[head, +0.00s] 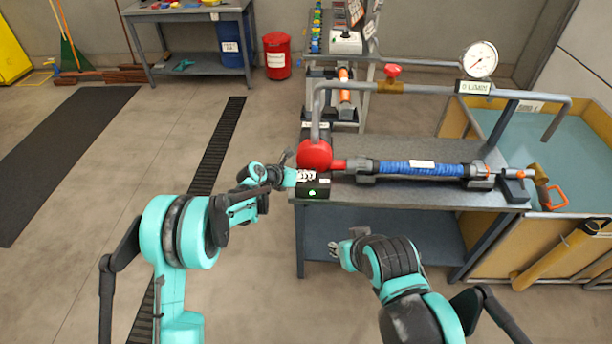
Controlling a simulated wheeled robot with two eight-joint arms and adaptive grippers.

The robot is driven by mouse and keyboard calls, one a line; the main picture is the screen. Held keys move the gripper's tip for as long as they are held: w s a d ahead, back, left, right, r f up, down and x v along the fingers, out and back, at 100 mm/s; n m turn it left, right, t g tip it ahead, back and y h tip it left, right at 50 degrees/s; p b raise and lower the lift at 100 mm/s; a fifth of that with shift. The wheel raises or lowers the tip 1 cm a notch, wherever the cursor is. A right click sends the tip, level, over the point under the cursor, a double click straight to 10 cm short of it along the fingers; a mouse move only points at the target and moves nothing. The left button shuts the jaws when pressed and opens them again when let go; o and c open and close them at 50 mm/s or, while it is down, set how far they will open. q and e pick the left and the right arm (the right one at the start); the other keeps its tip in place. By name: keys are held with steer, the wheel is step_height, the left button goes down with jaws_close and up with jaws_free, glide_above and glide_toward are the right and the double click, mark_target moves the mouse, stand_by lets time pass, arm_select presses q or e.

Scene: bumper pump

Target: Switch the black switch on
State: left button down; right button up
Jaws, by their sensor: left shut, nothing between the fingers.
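A small black box with a little light green mark on its front, which looks like the black switch (313,191), sits at the left front corner of the grey workbench, below a red ball-shaped part (314,155). My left gripper (288,178) is shut and empty, its tips right beside the left side of the black box. I cannot tell whether they touch it. The switch's lever and its position are too small to make out. My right gripper (342,250) hangs low in front of the bench, away from the switch; its fingers are too small to read.
On the workbench (440,196) lies a blue ribbed pump tube (420,168). A grey pipe with a pressure gauge (480,59) runs above it. A yellow-sided water tank (545,240) stands at the right. The floor left of the bench is open.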

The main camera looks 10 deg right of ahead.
arm_select(q)
steer(key=shift+s+d+r, duration=0.1)
steer(key=shift+s+d, duration=0.1)
steer(key=shift+d, duration=0.5)
steer(key=shift+r, duration=0.15)
steer(key=shift+r+p, duration=0.35)
steer(key=shift+r, duration=0.3)
steer(key=shift+a, duration=0.1)
